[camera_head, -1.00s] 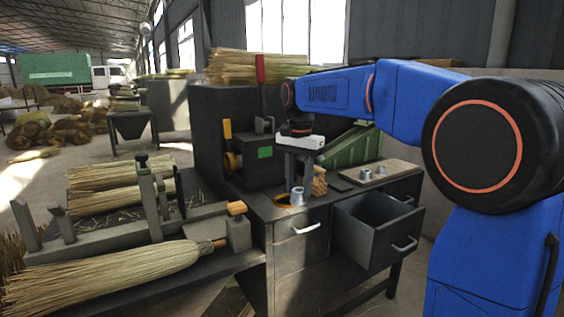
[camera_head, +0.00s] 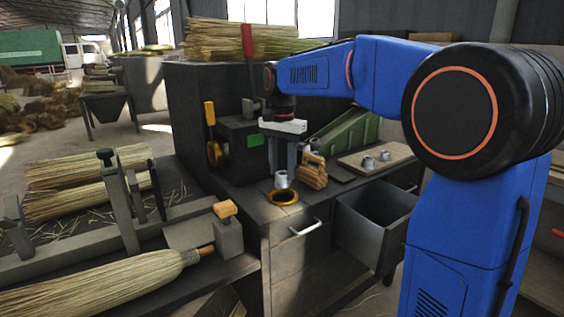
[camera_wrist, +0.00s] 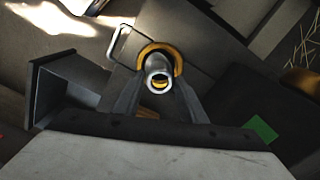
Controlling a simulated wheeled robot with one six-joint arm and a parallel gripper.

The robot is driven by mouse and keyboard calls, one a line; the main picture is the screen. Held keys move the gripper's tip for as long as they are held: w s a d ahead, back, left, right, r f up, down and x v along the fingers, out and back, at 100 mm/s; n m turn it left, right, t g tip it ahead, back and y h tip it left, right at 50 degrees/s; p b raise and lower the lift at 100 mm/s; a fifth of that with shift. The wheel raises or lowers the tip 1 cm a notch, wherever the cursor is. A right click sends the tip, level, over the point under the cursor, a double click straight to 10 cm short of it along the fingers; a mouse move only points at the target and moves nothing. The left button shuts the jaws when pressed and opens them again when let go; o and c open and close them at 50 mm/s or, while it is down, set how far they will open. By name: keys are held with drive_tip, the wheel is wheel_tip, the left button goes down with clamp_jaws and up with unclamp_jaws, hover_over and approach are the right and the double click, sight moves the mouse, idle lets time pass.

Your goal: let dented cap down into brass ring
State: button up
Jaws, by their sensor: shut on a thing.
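A short grey metal cap (camera_head: 281,179) is held upright between the fingers of my gripper (camera_head: 283,170). No dent can be made out on it. The brass ring (camera_head: 284,197) lies flat on the dark bench near its front corner, just below the cap in the head view. In the wrist view, the cap (camera_wrist: 157,68) overlaps the ring (camera_wrist: 169,49), whose arc shows beyond and around its far side. My gripper (camera_wrist: 158,80) is shut on the cap there too. The height between cap and ring is hard to tell.
A wooden brush or block (camera_head: 313,172) stands close to the right of my gripper. Two similar grey pieces sit on a board (camera_head: 350,160) further right. An open drawer (camera_head: 372,230) juts out at the right front. A lever-topped machine (camera_head: 236,140) stands behind left.

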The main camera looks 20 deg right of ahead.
sight(282, 178)
drive_tip(key=shift+f, duration=1.85)
drive_tip(key=o, duration=1.1)
drive_tip(key=shift+r, duration=0.1)
drive_tip(key=shift+r, duration=3.9)
drive_tip(key=s+d+f+n+t, duration=0.1)
drive_tip(key=s+d+f+n, duration=0.1)
drive_tip(key=s+f, duration=0.4)
drive_tip(key=s+d+f+n+t, duration=0.2)
drive_tip(key=s+f+n, duration=0.2)
drive_tip(key=s, duration=1.2)
drive_tip(key=s+d+f+n+t, duration=0.1)
drive_tip(key=s+d+f+n, duration=0.2)
drive_tip(key=s+f, duration=0.5)
drive_tip(key=shift+s+f+n+t, duration=0.15)
drive_tip(key=shift+s+n+t, duration=0.3)
drive_tip(key=shift+s, duration=1.3)
